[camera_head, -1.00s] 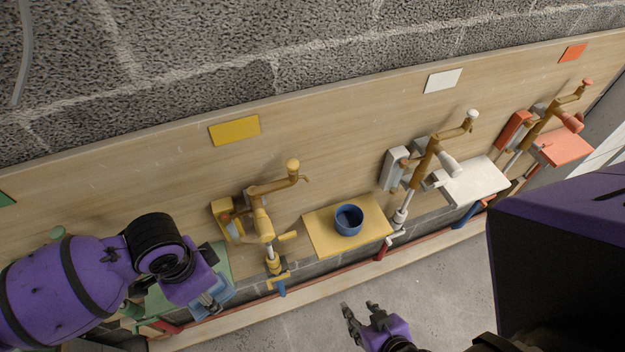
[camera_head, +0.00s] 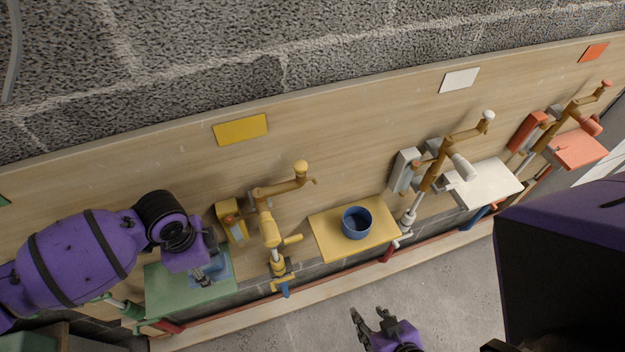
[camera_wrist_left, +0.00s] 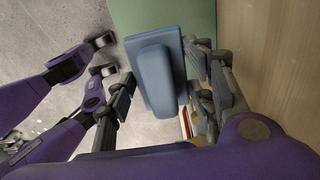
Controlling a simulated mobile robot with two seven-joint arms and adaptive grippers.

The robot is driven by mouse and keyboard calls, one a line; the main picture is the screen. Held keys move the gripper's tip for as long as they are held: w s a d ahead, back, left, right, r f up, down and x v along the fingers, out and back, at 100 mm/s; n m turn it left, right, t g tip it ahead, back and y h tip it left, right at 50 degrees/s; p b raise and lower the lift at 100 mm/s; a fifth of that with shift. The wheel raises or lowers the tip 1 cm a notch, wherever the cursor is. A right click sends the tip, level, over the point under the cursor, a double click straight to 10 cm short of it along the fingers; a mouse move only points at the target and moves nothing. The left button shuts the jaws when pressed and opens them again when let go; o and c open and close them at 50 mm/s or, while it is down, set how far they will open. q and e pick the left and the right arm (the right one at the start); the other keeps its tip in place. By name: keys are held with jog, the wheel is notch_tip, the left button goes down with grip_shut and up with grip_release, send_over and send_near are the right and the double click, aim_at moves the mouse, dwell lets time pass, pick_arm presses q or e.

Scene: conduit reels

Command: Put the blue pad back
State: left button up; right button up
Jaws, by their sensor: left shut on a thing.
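The blue pad (camera_head: 224,266) is a flat light-blue slab with a raised grip block. It is at the right end of the green shelf (camera_head: 170,291). My left gripper (camera_head: 210,270) is shut on it. In the left wrist view the pad (camera_wrist_left: 178,98) lies between the fingers of my left gripper (camera_wrist_left: 165,90), with the green shelf (camera_wrist_left: 165,14) beyond it. I cannot tell whether the pad touches the shelf. My right gripper (camera_head: 368,318) is open and empty over the floor, in front of the bench.
A blue cup (camera_head: 356,223) stands on the yellow shelf (camera_head: 327,240). A yellow-handled crank fixture (camera_head: 270,225) stands just right of my left gripper. White (camera_head: 490,186) and red (camera_head: 577,150) shelves with similar fixtures follow to the right. A wooden board (camera_head: 350,130) backs them.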

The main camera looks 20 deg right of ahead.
aim_at(208, 268)
pick_arm(q)
jog(key=shift+w+f, duration=0.4)
jog(key=shift+f, duration=0.1)
jog(key=shift+w+a+f, duration=0.1)
jog(key=shift+w+f, duration=0.1)
jog(key=shift+f, duration=1.45)
jog(key=shift+f, duration=0.1)
jog(key=shift+f, duration=0.1)
jog(key=o, duration=1.1)
